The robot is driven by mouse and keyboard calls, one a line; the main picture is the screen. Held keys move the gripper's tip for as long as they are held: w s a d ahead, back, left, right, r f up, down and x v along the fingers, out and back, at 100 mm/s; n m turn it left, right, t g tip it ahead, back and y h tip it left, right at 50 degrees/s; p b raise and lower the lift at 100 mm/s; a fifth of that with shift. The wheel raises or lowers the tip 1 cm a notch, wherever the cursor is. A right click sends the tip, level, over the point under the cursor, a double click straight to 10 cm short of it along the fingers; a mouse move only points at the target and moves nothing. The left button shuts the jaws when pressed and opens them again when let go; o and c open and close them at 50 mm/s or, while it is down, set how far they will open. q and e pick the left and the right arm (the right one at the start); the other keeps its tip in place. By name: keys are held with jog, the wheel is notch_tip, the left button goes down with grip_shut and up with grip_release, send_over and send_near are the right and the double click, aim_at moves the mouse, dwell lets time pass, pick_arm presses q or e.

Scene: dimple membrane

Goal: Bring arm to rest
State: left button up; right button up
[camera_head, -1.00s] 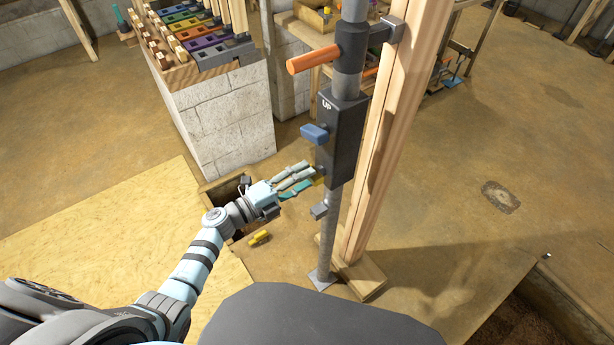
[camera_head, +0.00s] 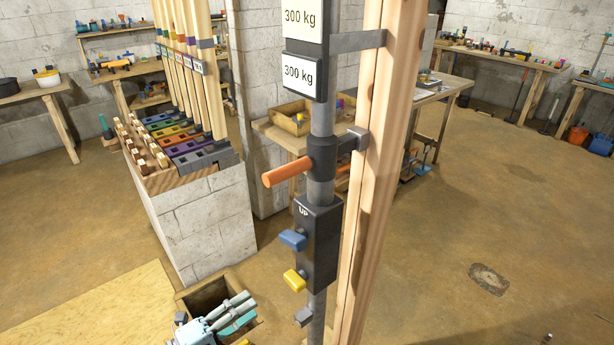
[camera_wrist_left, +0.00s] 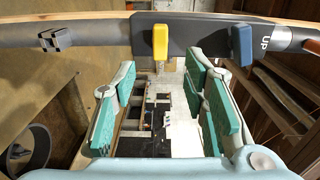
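My left gripper (camera_head: 238,309) is at the bottom of the head view, below and left of a dark control box (camera_head: 319,243) marked UP on a grey pole. In the left wrist view my left gripper (camera_wrist_left: 166,85) has its teal-padded fingers apart with nothing between them. A blue lever (camera_head: 292,239) and a yellow lever (camera_head: 295,280) stick out of the box. The yellow lever (camera_wrist_left: 160,42) shows beyond the fingers in the wrist view, with the blue lever (camera_wrist_left: 241,45) to its right. The fingers appear clear of both. My right gripper is not in view.
An orange handle (camera_head: 287,171) juts from the pole above the box. A wooden post (camera_head: 372,190) stands right behind the pole. A block-walled stand (camera_head: 205,220) with coloured slotted blocks is at left. The floor at right is open.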

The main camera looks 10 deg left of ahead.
pick_arm(q)
jog(key=w+a+f+n+t+y, duration=0.1)
jog(key=a+f+n+y, duration=0.8)
jog(key=a+f+n, duration=0.15)
jog(key=s+a+f+n+g+y, duration=0.2)
jog(key=s+f+n, duration=0.25)
jog(key=f, duration=0.25)
jog(key=s+a+f+n+g+y, duration=0.25)
jog(key=s+f+n, duration=0.2)
jog(key=f, duration=0.25)
jog(key=s+d+f+n+g, duration=0.2)
jog(key=s+d+f+g, duration=0.1)
jog(key=s, duration=0.6)
jog(key=s+d+f+n+g, duration=0.2)
jog(key=s+f, duration=0.4)
jog(key=s, duration=0.4)
jog(key=s+d+f+n+g+h, duration=0.1)
jog(key=s+d+f+g, duration=0.3)
jog(key=s, duration=0.5)
jog(key=shift+s+d+f+n, duration=0.15)
jog(key=shift+s+d+n, duration=0.25)
jog(key=shift+d+n, duration=0.1)
